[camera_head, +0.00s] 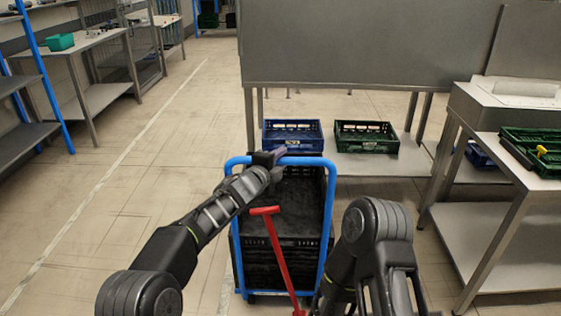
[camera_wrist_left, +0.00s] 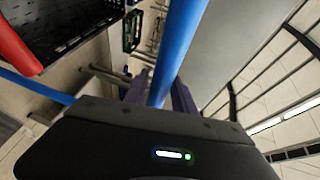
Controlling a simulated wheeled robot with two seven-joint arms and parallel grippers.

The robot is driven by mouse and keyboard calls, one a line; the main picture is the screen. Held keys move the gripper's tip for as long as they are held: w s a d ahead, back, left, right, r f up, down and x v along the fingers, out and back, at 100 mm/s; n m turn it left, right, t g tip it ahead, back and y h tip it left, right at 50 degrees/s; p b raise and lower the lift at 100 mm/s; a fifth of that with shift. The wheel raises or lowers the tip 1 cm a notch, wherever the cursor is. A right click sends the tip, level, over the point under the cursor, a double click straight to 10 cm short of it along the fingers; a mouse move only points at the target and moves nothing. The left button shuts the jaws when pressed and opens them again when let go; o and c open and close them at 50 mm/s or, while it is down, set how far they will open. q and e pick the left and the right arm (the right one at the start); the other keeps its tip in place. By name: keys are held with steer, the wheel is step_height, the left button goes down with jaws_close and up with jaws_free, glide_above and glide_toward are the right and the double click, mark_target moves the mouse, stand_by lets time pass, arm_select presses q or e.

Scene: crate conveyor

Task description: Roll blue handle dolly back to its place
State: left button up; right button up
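The dolly (camera_head: 328,208) has a blue tubular handle frame and stands upright in front of me, with black crates (camera_head: 262,262) stacked on it. My left gripper (camera_head: 279,153) is at the top bar of the blue handle. In the left wrist view the blue bar (camera_wrist_left: 176,50) runs between the two fingers of my left gripper (camera_wrist_left: 160,92), which lie close against both sides and look shut on it. My right arm is bent at the lower right of the head view; its gripper is not visible.
A red T-shaped handle (camera_head: 277,245) rises in front of the dolly. Behind stand a blue crate (camera_head: 293,148) and a green crate (camera_head: 366,147) on a low shelf. A metal table (camera_head: 510,170) is at the right. The floor (camera_head: 130,200) at the left is clear.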

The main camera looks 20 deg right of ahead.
arm_select(q)
steer(key=shift+o, duration=1.1)
steer(key=shift+s, duration=0.1)
steer(key=shift+f, duration=0.1)
steer(key=shift+s+a+b, duration=0.15)
steer(key=shift+s+b, duration=0.1)
steer(key=shift+b, duration=0.25)
steer(key=b+v, duration=0.4)
steer(key=v, duration=0.2)
steer(key=shift+w, duration=0.1)
steer(key=shift+s+a+r, duration=0.2)
steer(key=shift+s+a, duration=0.25)
